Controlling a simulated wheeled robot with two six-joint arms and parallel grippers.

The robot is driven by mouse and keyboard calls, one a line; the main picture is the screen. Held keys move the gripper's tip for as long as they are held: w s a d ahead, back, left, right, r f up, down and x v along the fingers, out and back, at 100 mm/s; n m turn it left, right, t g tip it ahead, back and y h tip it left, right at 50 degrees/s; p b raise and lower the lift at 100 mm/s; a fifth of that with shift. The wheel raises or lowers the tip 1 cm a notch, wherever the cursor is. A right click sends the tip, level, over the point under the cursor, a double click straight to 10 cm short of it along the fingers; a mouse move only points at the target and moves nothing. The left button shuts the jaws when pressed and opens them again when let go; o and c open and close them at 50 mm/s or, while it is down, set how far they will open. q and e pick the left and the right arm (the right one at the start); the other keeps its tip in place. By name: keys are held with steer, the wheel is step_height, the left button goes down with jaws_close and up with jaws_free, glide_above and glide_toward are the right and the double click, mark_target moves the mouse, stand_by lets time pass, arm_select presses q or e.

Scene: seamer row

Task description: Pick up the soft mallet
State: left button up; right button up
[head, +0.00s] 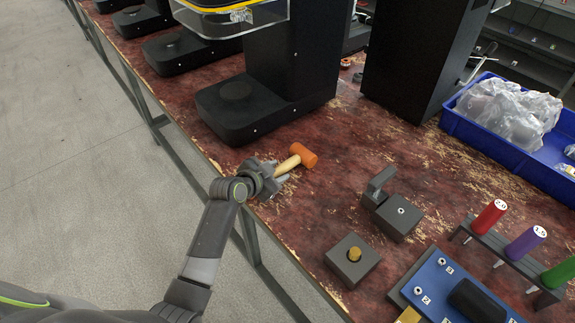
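The soft mallet has an orange head (303,154) and a pale wooden handle (287,165). It is at the front edge of the worn red bench (322,200), with its head pointing away to the upper right. My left gripper (279,173) is at the handle's near end, with grey fingers around or beside it. The wrist hides the end of the handle, and I cannot tell whether the fingers are closed on it. I cannot tell whether the mallet touches the bench. My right gripper is not in view.
A black seamer machine (240,105) stands just behind the mallet. To the right are a grey block with a lever (395,215), a block with a brass knob (352,262), a blue plate (440,290), colored handles in a rack (500,250) and a blue crate (490,135).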

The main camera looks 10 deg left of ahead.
arm_select(q)
steer(key=shift+w+d+f, duration=0.1)
steer(key=shift+w, duration=0.15)
jaws_close()
step_height(320, 180, up, 10)
steer(key=shift+r+p, duration=0.1)
steer(key=shift+p, duration=0.35)
